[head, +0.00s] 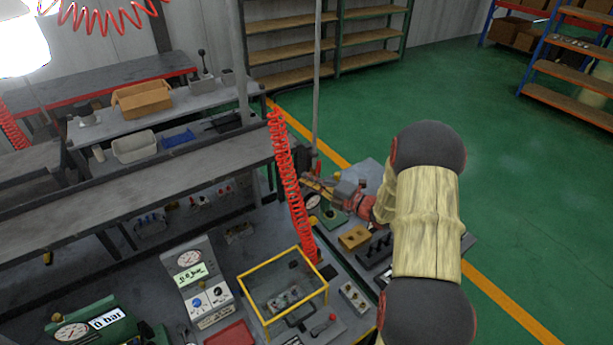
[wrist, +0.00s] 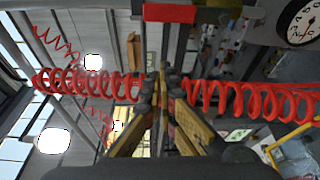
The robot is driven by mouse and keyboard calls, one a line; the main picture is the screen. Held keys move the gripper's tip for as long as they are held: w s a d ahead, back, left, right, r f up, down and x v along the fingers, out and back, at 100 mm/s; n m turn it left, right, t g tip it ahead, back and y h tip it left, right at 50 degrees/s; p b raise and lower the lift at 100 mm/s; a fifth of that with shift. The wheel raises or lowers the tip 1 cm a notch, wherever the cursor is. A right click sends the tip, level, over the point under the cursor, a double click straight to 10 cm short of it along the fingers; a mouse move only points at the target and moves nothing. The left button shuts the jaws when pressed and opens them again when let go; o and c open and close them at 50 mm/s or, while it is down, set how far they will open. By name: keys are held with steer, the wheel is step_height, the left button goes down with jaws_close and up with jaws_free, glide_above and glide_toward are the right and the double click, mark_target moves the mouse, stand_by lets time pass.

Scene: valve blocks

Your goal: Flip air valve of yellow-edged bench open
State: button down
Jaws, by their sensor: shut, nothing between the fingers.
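My gripper (head: 306,182) is at the far right side of the near grey bench (head: 262,215), beside the red coiled hose and close to a thin upright pole. In the wrist view its yellowish fingers (wrist: 164,80) meet at the dark tips with nothing held, and the red coil passes behind them. A small red part (head: 318,166) shows by the pole, just above the gripper. In the wrist view a red bar (wrist: 170,13) on a dark upright lies above the fingertips; it may be the air valve's lever, but I cannot tell for sure.
The red coiled hose (head: 289,180) hangs down to the bench close to my gripper. Green floor (head: 520,180) is clear at right.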

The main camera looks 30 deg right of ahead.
steer(key=b+v, duration=0.1)
steer(key=v, duration=0.8)
steer(key=shift+d+f+b, duration=0.2)
steer(key=shift+d+b, duration=0.15)
steer(key=shift+w+d, duration=0.1)
